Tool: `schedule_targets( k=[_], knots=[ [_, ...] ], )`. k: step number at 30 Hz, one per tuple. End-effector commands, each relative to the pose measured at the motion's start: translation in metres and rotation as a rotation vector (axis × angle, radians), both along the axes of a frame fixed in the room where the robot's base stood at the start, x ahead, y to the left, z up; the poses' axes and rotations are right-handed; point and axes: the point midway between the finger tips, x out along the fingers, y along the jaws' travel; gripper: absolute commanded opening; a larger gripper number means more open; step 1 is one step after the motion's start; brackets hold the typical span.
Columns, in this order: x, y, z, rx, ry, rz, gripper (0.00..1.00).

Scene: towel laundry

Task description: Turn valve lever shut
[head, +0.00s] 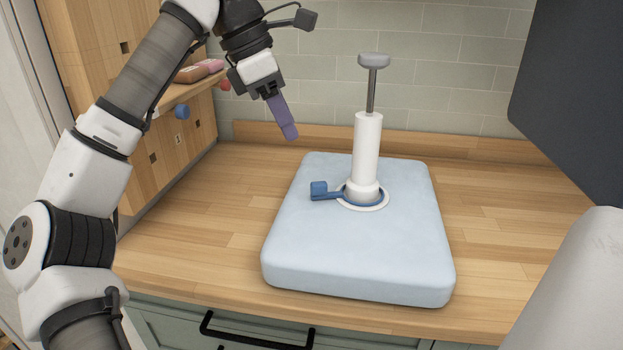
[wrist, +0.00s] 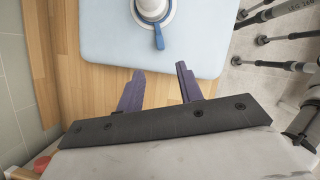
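The blue valve lever (head: 324,193) lies roughly level at the base of a white upright pump (head: 367,145), with its squared tip pointing left in the head view. The lever also shows in the wrist view (wrist: 158,38). The pump has a grey plunger knob on a rod and stands in a round white collar on a light blue padded block (head: 350,265). My gripper (head: 289,131), with purple fingers, is above and to the left of the lever, apart from it. In the wrist view my gripper (wrist: 159,71) has its fingers spread with nothing between them.
The block sits on a wooden counter (head: 210,235) with a tiled wall behind. A wooden shelf unit (head: 180,92) with small items stands at the left. A dark panel (head: 575,95) hangs at the upper right. The air around the lever is clear.

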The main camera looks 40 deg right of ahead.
Motion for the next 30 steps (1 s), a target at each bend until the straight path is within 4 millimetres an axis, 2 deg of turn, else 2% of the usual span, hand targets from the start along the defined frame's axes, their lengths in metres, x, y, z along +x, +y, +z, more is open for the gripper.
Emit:
schedule_targets(
  k=[9,15,21,30],
  knots=[
    [-0.014,-0.022,-0.063,-0.002,0.004,-0.004,0.36],
    [-0.021,-0.034,-0.095,-0.003,0.004,-0.004,0.36],
    [-0.024,-0.040,-0.111,-0.005,0.003,-0.002,0.36],
    [-0.025,-0.041,-0.113,-0.005,0.002,-0.002,0.36]
  ],
)
